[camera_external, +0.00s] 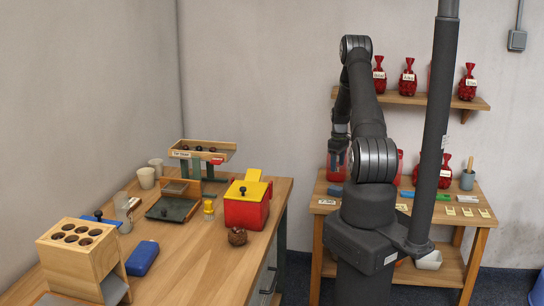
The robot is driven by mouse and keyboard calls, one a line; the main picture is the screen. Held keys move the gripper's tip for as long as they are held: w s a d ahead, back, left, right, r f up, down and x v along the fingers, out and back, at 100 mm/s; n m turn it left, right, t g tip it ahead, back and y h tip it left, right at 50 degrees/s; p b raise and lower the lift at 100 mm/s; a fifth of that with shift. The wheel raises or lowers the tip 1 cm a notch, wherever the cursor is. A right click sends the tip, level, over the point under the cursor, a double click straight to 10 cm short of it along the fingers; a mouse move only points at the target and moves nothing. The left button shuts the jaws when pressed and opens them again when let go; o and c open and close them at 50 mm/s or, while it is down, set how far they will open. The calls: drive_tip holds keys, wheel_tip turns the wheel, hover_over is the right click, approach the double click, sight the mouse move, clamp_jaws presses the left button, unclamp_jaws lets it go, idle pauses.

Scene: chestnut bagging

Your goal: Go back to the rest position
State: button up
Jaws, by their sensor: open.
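My arm stands at the right, in front of the small side table (484,206). It is raised and bent over at the top. My gripper (338,148) hangs pointing down at the table's left end, left of my forearm. It is open. A red bag (335,170) is directly below and behind the jaws; I cannot tell whether they touch it. Another red bag (445,177) stands on the same table to the right, partly hidden by my arm.
A wall shelf (430,100) holds several labelled red bags. The wooden workbench (195,260) at left carries a chestnut box (75,255), a blue block (142,258), a tilted wooden tray (202,148), a red box with yellow lid (246,210) and a brown chestnut-like object (238,236).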

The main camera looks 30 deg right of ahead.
sight(336, 188)
wheel_tip(336, 188, down, 13)
drive_tip(key=shift+r, duration=1.95)
drive_tip(key=shift+f, duration=0.15)
